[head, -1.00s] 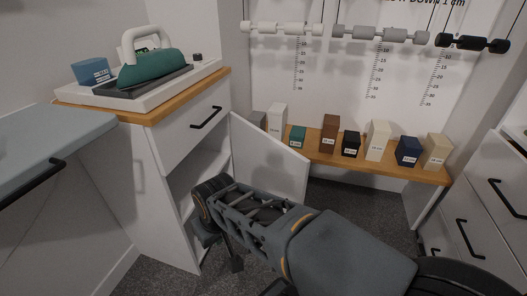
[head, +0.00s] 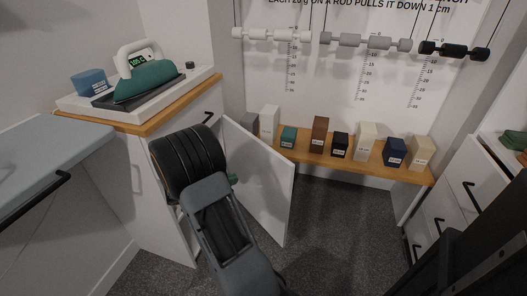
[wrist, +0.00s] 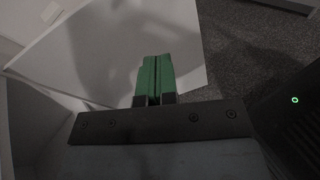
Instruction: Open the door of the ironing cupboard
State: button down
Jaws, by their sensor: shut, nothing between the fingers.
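The ironing cupboard (head: 147,199) is a white unit with a wooden top, at the left of the head view. Its white door (head: 265,188) stands ajar, swung out to the right from the cupboard's right front edge. In the wrist view a broad white panel, seemingly this door (wrist: 112,48), lies beyond the fingers. My gripper has green fingers, partly seen in the head view (head: 233,180) against the door's inner side. In the wrist view my gripper (wrist: 155,62) is shut and empty; contact with the door cannot be told. My arm hides the cupboard's opening.
A drawer handle (head: 207,118) is above the opening. A wooden shelf (head: 300,154) with several blocks is behind the door. The carpet (head: 340,235) to the right is clear.

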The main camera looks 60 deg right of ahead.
jog(key=w+d+n+h, duration=0.2)
jog(key=d+n+h, duration=0.1)
jog(key=d, duration=0.1)
jog(key=t+b, duration=0.1)
jog(key=b, duration=0.2)
send_near(268, 154)
jog(key=shift+n, duration=0.4)
jog(key=x, duration=0.7)
jog(key=shift+s+d, duration=0.2)
jog(key=shift+d, duration=0.05)
jog(key=shift+d+h, duration=0.1)
jog(key=shift+h, duration=0.2)
